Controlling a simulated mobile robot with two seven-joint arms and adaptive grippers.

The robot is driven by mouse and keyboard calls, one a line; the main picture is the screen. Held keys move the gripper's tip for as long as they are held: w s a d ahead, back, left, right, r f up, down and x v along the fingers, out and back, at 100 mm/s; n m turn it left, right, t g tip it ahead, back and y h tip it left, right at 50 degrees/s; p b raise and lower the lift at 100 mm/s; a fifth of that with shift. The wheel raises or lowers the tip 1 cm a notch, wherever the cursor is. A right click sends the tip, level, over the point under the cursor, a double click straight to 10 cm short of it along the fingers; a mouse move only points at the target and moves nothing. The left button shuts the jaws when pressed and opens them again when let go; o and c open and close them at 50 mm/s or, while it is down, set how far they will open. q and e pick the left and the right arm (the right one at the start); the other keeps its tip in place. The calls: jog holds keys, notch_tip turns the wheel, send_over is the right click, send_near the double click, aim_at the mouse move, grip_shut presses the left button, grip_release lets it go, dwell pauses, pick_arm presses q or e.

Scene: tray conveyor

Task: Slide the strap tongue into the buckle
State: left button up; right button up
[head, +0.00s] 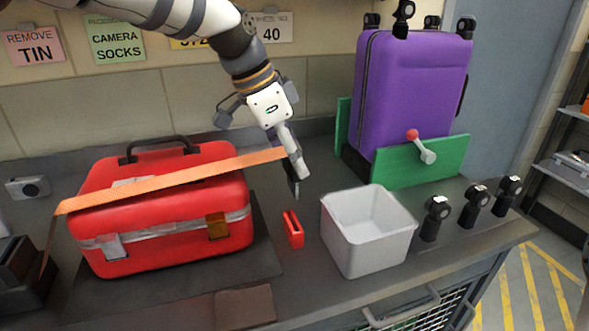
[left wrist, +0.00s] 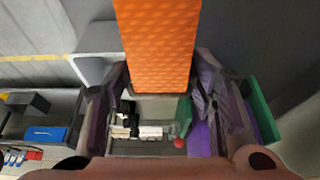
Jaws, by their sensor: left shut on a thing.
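An orange strap (head: 180,178) runs over the top of a red case (head: 175,238) and slopes up to my left gripper (head: 296,178). The gripper is shut on the strap near its right end, above the bench. In the left wrist view the strap (left wrist: 157,45) fills the upper middle, between the fingers (left wrist: 160,98); its tip is hard to make out. The small red buckle (head: 293,229), with a dark slot on top, stands on the bench right of the case. The gripper is above the buckle and apart from it. My right gripper is not in view.
A white bin (head: 369,250) stands just right of the buckle. A purple suitcase (head: 410,90) stands wheels-up between green plates (head: 430,160) with a red-knobbed lever. Several black casters (head: 436,218) stand at the right. A brown patch (head: 245,307) lies at the front.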

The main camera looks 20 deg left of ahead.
aim_at(292, 187)
pick_arm(q)
jog(key=shift+s+d+r, duration=0.1)
jog(key=shift+s+r, duration=0.05)
jog(key=shift+s, duration=0.3)
jog(key=shift+r, duration=0.15)
jog(key=shift+w+f, duration=0.1)
jog(key=shift+f, duration=3)
jog(key=shift+f, duration=0.4)
jog(key=shift+f, duration=1.4)
jog(key=shift+r, duration=1.45)
